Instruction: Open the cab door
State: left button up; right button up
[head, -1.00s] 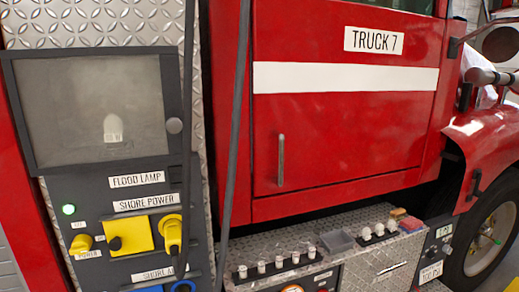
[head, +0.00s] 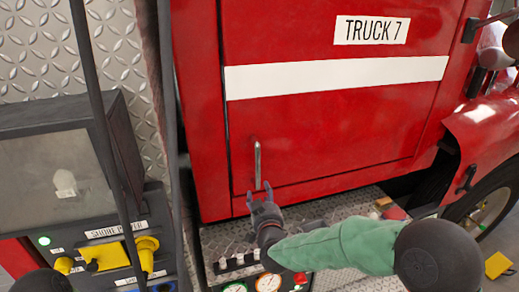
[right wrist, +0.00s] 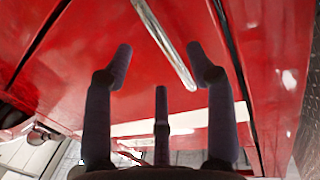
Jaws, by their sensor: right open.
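The cab door (head: 310,135) is a red panel with a white stripe and a "TRUCK 7" label. It looks shut in its frame. Its handle (head: 257,168) is a thin upright metal bar low on the left side of the door. My right gripper (head: 260,189) is open and empty at the lower end of the handle, with its fingers pointing up at the door. In the right wrist view the handle (right wrist: 164,42) runs between the spread fingertips of the right gripper (right wrist: 160,68), and I cannot tell whether they touch it. My left gripper is out of view.
A diamond-plate ledge (head: 340,207) with several small knobs juts out below the door. A control panel with yellow plugs (head: 147,252) stands at the left. Dark upright cables (head: 100,130) hang in front of it. A red fender (head: 487,130) and wheel are at the right.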

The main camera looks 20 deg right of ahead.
notch_tip(320, 180, up, 4)
jog(key=r, duration=0.1)
jog(key=p, duration=0.1)
send_over(259, 184)
jog(key=w, duration=0.1)
jog(key=shift+d+f+t+h, duration=0.2)
jog(key=shift+f+t+h, duration=0.05)
jog(key=shift+t+h, duration=0.15)
grip_shut()
